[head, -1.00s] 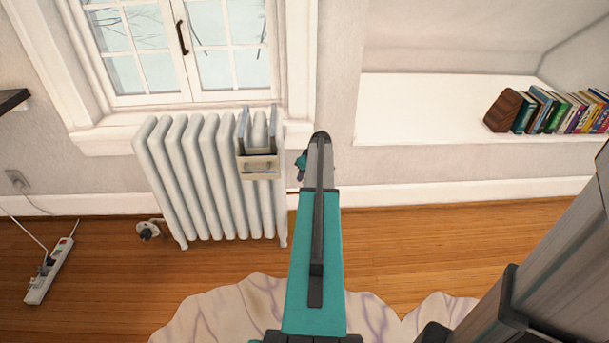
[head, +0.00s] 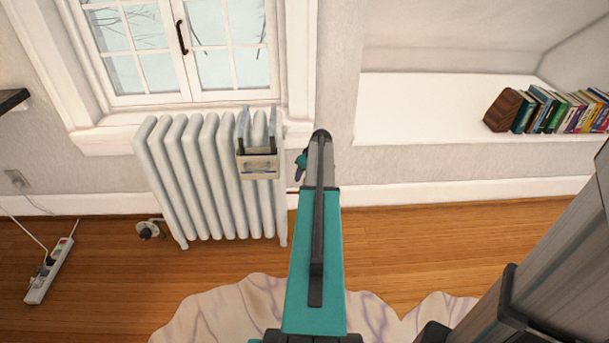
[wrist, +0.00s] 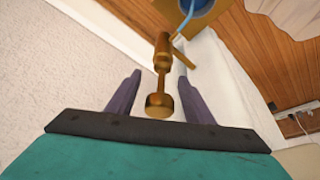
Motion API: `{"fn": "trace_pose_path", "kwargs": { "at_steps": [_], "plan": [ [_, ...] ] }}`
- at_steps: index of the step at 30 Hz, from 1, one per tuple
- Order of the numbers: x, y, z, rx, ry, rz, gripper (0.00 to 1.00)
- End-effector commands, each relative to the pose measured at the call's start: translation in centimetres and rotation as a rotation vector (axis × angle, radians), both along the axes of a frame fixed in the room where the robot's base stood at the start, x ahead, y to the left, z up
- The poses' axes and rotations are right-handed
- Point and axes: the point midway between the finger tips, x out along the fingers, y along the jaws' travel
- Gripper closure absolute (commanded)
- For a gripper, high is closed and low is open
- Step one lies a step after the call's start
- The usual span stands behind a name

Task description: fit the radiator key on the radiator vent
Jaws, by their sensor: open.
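In the wrist view, my gripper (wrist: 158,96) has its two dark purple fingers spread apart. A brass piece lies between them in the picture. Its rounded near end, which looks like the radiator key (wrist: 160,104), narrows to a stem. The stem lines up with a brass body with a side spout, which looks like the radiator vent (wrist: 163,58). I cannot tell for certain whether the two are seated together. In the head view, my gripper (head: 299,172) shows only partly, at the right end of the white radiator (head: 205,180); my arm hides the rest, and key and vent are not visible there.
A tan tray (head: 258,173) hangs from the radiator top by two grey straps, close to my gripper. A window (head: 175,45) is behind. A power strip (head: 50,270) lies on the floor at left. Books (head: 560,112) stand on the right ledge. A pale rug (head: 235,310) lies in front.

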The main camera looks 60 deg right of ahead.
Motion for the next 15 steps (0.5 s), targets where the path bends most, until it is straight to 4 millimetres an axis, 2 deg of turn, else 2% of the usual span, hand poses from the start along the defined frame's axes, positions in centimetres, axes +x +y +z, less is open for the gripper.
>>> {"fn": "trace_pose_path", "kwargs": {
  "at_steps": [15],
  "plan": [
    [-2.8, 1.2, 7.1, -0.001, -0.001, 0.000, 0.53]
  ]
}}
